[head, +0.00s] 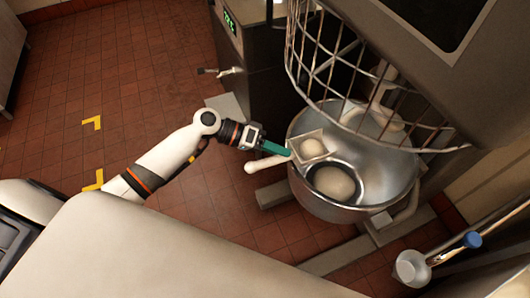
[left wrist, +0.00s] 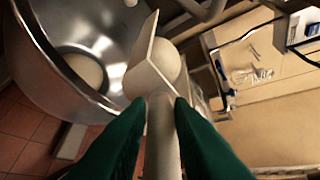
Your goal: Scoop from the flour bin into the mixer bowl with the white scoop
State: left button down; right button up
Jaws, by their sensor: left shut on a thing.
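My left gripper (head: 276,148) has green fingers and is shut on the handle of the white scoop (head: 262,163). The left wrist view shows the green fingers (left wrist: 160,115) on both sides of the scoop handle (left wrist: 161,140). The scoop's pan is over the near left part of the steel mixer bowl (head: 330,206) and carries a rounded pale heap of flour (head: 312,148). The heap also shows in the left wrist view (left wrist: 165,60). A pale mound (head: 334,183) lies in the bottom of the bowl. I cannot make out the flour bin. My right gripper is not in view.
A wire guard (head: 335,60) and the mixer's beater stand over the far side of the bowl. A steel ladle-like pan (head: 411,268) and a blue-ended tool (head: 472,240) are at the lower right.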

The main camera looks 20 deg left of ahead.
aim_at(296, 160)
pick_arm(q)
jog(key=d+m+t+y+p, duration=0.1)
jog(key=y+p, duration=0.1)
jog(key=p, duration=0.1)
jog(key=d+m+t+y+p, duration=0.1)
jog(key=m+y+p, duration=0.1)
jog(key=p, duration=0.2)
jog(key=d+m+t+y+p, duration=0.1)
jog(key=m+t+y+p, duration=0.1)
jog(key=p, duration=0.1)
jog(key=shift+s+d+r, duration=0.25)
jog(key=shift+s+d, duration=0.05)
jog(key=shift+s, duration=0.05)
jog(key=shift+s+d+f+m+t+y+p, duration=0.1)
jog(key=shift+d+f+m+t+y+p, duration=0.15)
jog(key=shift+m+t+p, duration=0.3)
jog(key=shift+s+f+m+t+y+p, duration=0.1)
jog(key=shift+m+t+y+p, duration=0.2)
jog(key=shift+p, duration=0.3)
jog(key=shift+s+d+f+m+t+y, duration=0.1)
jog(key=shift+s+f+m+t+y, duration=0.05)
jog(key=shift+f+m+t+y, duration=0.15)
jog(key=shift+m+t+y, duration=0.25)
jog(key=shift+t, duration=0.1)
